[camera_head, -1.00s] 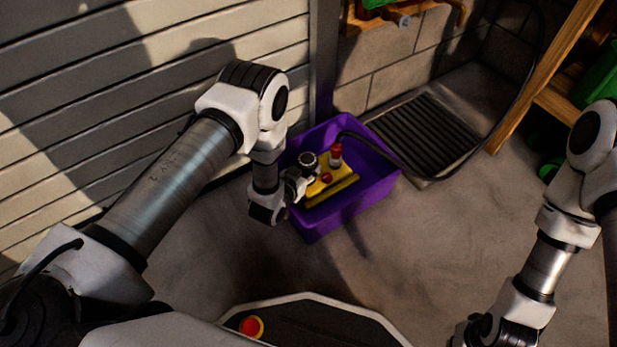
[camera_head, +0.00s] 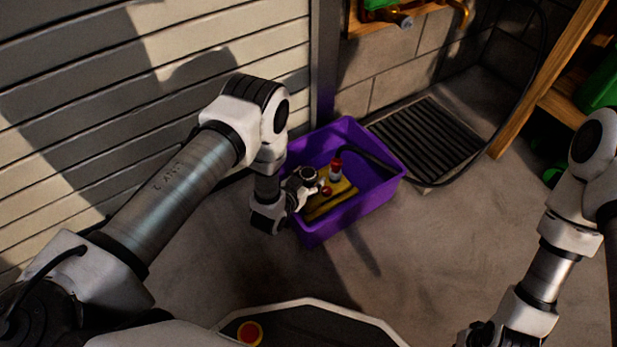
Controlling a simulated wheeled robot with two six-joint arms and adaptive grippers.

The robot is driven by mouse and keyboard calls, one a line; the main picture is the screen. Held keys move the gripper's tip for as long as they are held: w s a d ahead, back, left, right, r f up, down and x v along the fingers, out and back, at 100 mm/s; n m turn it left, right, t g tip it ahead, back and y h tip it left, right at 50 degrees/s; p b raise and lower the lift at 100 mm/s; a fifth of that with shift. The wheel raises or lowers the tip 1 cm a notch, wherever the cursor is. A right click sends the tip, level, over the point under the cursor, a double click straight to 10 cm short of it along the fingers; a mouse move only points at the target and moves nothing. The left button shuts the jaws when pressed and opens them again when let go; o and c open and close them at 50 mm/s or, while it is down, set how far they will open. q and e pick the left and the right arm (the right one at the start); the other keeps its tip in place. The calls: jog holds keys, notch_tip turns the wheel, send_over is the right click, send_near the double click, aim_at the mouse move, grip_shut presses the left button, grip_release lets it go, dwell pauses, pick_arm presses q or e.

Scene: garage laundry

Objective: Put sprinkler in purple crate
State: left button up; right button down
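The sprinkler (camera_head: 340,190) is yellow with a red and white upright fitting, and a dark hose runs from it. It is inside the purple crate (camera_head: 345,222), within the walls; I cannot tell whether it touches the crate floor. My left gripper (camera_head: 322,190) reaches in over the crate's left wall and is at the sprinkler's left end. Its fingers are mostly hidden, but the sprinkler moves with it, so it appears shut on the sprinkler. My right gripper (camera_head: 478,338) is at the bottom edge, partly cut off, away from the crate; its fingers are unclear.
A dark floor grate (camera_head: 430,138) lies right of the crate. A wooden shelf (camera_head: 548,80) stands at the right with green items. A slatted shutter (camera_head: 80,100) is at the left, close to my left arm.

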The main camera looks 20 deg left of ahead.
aim_at(305, 177)
pick_arm(q)
jog(key=shift+r, duration=0.25)
jog(key=s+r+p, duration=0.3)
jog(key=p, duration=0.1)
jog(key=shift+s+a, duration=0.35)
jog(key=shift+s, duration=0.05)
jog(key=s+a+r+n+g+y+p, duration=0.1)
jog(key=s+a+r+g+p, duration=0.15)
jog(key=s+g, duration=0.85)
jog(key=s+a+r+n+g+y+p, duration=0.15)
jog(key=s+a, duration=0.25)
jog(key=s, duration=1.5)
notch_tip(305, 177, up, 43)
jog(key=p, duration=4.2)
jog(key=shift+d+r+g, duration=0.15)
jog(key=shift+d+g, duration=0.1)
jog(key=shift+g, duration=0.1)
